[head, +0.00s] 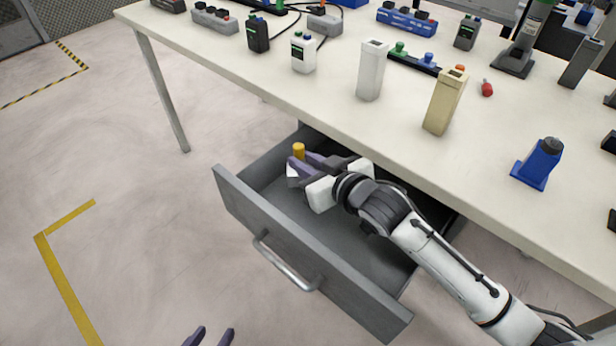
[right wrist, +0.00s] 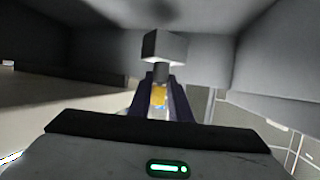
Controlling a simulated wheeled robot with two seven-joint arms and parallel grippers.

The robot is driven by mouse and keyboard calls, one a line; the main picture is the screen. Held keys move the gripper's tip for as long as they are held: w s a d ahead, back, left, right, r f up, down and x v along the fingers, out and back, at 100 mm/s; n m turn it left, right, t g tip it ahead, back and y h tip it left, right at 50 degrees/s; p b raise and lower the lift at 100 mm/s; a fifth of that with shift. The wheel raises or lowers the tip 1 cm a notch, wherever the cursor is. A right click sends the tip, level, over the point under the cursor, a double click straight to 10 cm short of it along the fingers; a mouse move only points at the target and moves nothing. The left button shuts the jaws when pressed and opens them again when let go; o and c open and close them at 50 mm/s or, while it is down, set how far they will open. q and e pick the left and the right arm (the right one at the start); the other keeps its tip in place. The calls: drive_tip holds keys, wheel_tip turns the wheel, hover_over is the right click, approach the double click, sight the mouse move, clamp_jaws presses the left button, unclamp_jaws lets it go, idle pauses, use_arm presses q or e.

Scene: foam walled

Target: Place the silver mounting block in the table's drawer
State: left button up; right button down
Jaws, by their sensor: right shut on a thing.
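The silver mounting block (right wrist: 164,47) shows in the right wrist view as a pale grey block with a narrower grey neck and an orange-yellow part between the fingers. In the head view a yellow round end (head: 299,150) stands up at the fingertips; most of the block is hidden. My right gripper (head: 298,166) is shut on it, inside the open grey drawer (head: 285,235), near its left side. I cannot tell whether the block touches the drawer floor. My left gripper (head: 210,337) is at the bottom edge, open and empty, fingertips apart.
The drawer is pulled out under the pale table (head: 330,95), with bare floor inside around my right arm. A white block (head: 372,70), a beige block (head: 444,102) and a blue piece (head: 540,163) stand on the table above. The floor at left is clear.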

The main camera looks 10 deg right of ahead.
drive_tip(key=shift+f+b, duration=0.4)
drive_tip(key=shift+f, duration=1.35)
drive_tip(key=shift+f, duration=0.1)
drive_tip(key=c, duration=1.6)
unclamp_jaws()
drive_tip(key=shift+c, duration=0.2)
drive_tip(key=p+v, duration=0.1)
drive_tip(key=v, duration=0.6)
drive_tip(key=shift+s+r, duration=0.2)
drive_tip(key=shift+s, duration=0.05)
drive_tip(key=shift+d, duration=0.1)
